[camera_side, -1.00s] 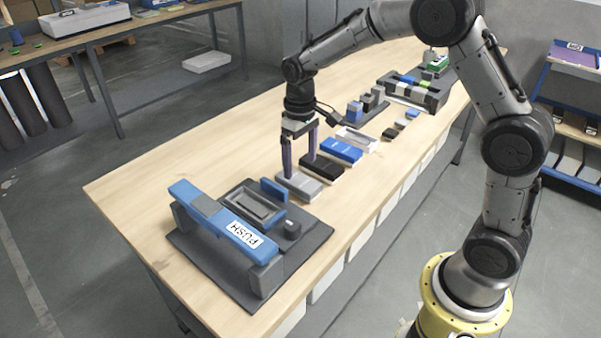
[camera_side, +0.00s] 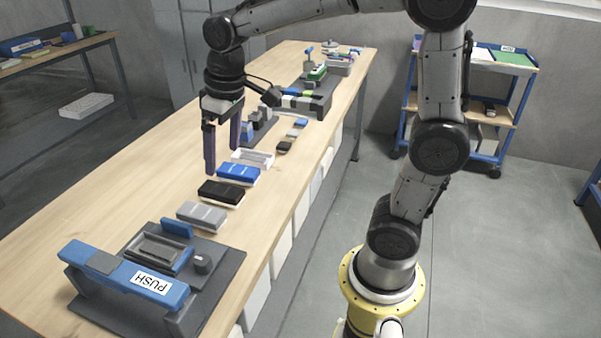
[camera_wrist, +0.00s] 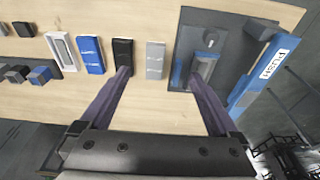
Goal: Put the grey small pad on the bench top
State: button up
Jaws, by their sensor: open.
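A grey block (camera_side: 202,214) lies on the bench top (camera_side: 130,190), between the black block (camera_side: 220,192) and the push fixture. It also shows in the wrist view (camera_wrist: 155,60), between my fingertips in the picture. A smaller greyish piece (camera_side: 292,134) lies farther along the bench, between small black and blue pieces. Which of the two is the grey small pad I cannot tell. My gripper (camera_side: 222,160) is open and empty, above the bench on the far side of the row of blocks. Its fingers also show in the wrist view (camera_wrist: 160,75).
A fixture with a blue PUSH bar (camera_side: 125,273) stands at the near end. A blue block (camera_side: 238,174) and a white tray (camera_side: 253,158) continue the row. A dark rack (camera_side: 305,102) stands farther back. Bare wood lies left of the row.

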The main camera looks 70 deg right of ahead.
jog(key=s+a+f+t, duration=0.1)
jog(key=s+t, duration=0.2)
jog(key=s, duration=1.4)
